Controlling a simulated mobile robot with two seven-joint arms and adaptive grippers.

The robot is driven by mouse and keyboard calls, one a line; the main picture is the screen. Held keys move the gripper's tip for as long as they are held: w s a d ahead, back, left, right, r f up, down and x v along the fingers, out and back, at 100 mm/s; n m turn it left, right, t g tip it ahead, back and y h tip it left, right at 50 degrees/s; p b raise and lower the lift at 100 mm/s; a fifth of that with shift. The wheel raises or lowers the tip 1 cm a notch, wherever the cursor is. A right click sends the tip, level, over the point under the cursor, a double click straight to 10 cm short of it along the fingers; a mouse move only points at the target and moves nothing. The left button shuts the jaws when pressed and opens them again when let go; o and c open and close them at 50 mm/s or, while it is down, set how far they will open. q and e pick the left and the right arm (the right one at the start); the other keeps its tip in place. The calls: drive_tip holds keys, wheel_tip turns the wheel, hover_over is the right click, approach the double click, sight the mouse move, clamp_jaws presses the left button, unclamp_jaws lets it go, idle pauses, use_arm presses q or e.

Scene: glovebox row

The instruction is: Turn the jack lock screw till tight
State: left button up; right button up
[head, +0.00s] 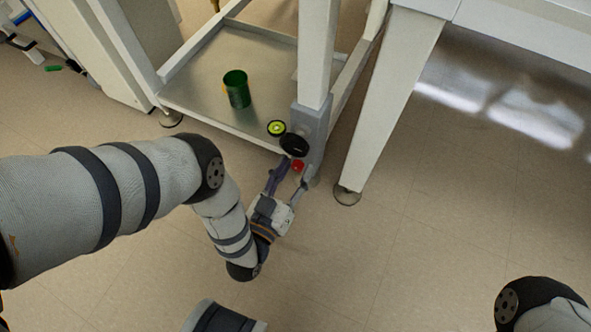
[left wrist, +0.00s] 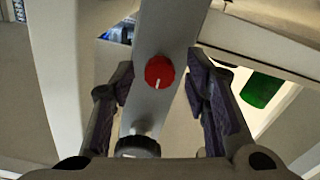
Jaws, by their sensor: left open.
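A red round knob (head: 298,166), which looks like the jack lock screw, sits low on the grey jack body (head: 312,122) at the stand's leg. In the left wrist view the red knob (left wrist: 159,73) faces me with a white mark pointing down. My left gripper (head: 290,178) is open, with one finger on each side of the knob. In the left wrist view the fingers (left wrist: 158,92) show gaps to the knob on both sides. A black round knob (head: 294,144) is just above the red one; it also shows in the left wrist view (left wrist: 138,147). My right gripper is out of view.
A green cup (head: 237,90) stands on the stand's low metal shelf (head: 196,86). A yellow-green round dial (head: 277,128) is at the shelf edge beside the black knob. A white bench leg (head: 392,98) stands close on the right. The floor (head: 420,240) in front is clear.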

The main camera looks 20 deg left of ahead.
use_arm(q)
drive_tip(key=shift+w, duration=0.25)
clamp_jaws()
